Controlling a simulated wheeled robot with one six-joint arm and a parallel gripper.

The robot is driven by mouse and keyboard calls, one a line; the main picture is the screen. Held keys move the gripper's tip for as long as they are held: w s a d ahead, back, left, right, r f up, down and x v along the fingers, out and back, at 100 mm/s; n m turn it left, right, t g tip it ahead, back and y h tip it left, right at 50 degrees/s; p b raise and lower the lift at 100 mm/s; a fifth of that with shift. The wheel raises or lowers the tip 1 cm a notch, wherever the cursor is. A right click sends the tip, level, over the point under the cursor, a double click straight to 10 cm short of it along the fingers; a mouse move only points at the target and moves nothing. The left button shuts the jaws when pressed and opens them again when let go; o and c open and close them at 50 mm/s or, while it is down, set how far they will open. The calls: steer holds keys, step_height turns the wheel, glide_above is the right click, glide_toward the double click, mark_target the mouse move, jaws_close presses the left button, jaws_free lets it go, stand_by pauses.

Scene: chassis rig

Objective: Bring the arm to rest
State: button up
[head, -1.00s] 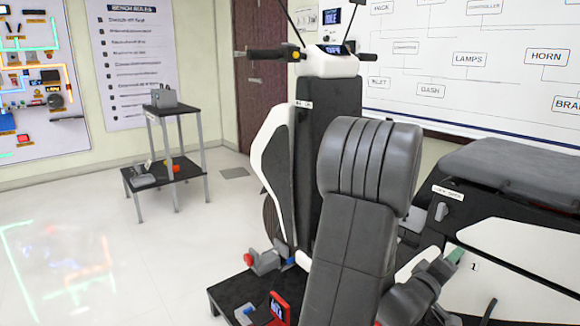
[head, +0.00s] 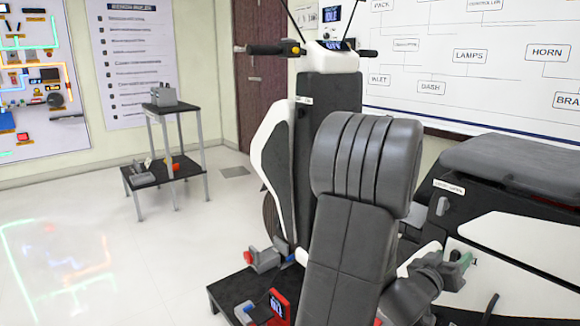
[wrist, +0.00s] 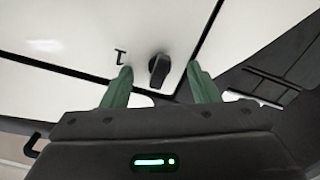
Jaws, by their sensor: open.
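My gripper (head: 463,262) has green fingers and is at the lower right of the head view, close to the white side panel (head: 525,240) of the scooter rig. In the wrist view my gripper (wrist: 159,72) is open, its two green fingers apart with nothing held between them. A small black knob (wrist: 158,70) on the white panel shows beyond and between the fingertips. I cannot tell whether the fingers touch the panel. My own grey arm covers the middle of the head view and hides part of the rig.
The rig has handlebars (head: 270,48) and a dark seat (head: 520,165). A black low platform (head: 225,295) with a red device (head: 278,303) is at lower left of my arm. A small shelf stand (head: 175,170) stands by the wall. The floor at left is clear.

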steer(key=m, duration=0.4)
steer(key=shift+m, duration=0.3)
steer(key=shift+a, duration=0.1)
stand_by(0.4)
